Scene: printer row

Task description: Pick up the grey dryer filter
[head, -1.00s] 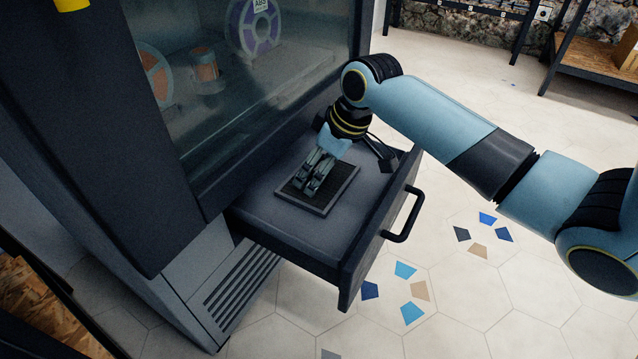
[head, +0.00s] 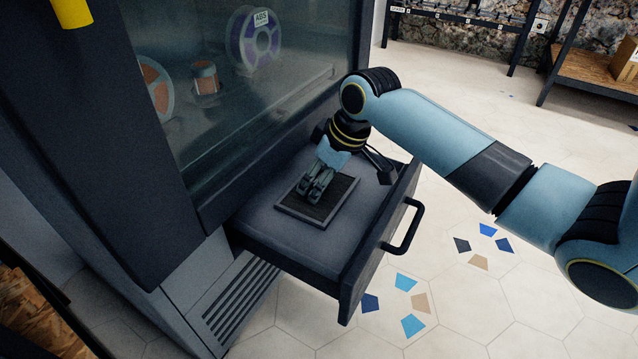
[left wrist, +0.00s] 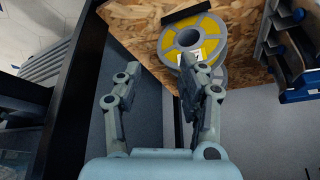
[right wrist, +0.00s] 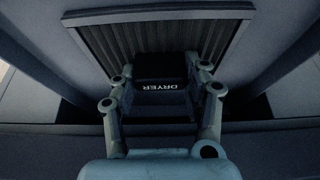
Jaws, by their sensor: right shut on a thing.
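The grey dryer filter (head: 336,205) is a flat, framed, ribbed panel lying in the open drawer in the head view. It also shows in the right wrist view (right wrist: 105,40), with a black tab (right wrist: 160,68) and a "DRYER" label. My right gripper (head: 313,195) reaches down over the filter. In the right wrist view its fingers are shut on the filter's tab. My left gripper (left wrist: 160,95) shows only in the left wrist view. It is open, with nothing between its fingers, away from the filter.
The drawer (head: 285,243) stands pulled out of a dark cabinet with a glass window (head: 285,95). Its front has a black handle (head: 403,235). Tiled floor (head: 480,310) lies free to the right. A yellow spool (left wrist: 208,35) is on a wooden shelf in the left wrist view.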

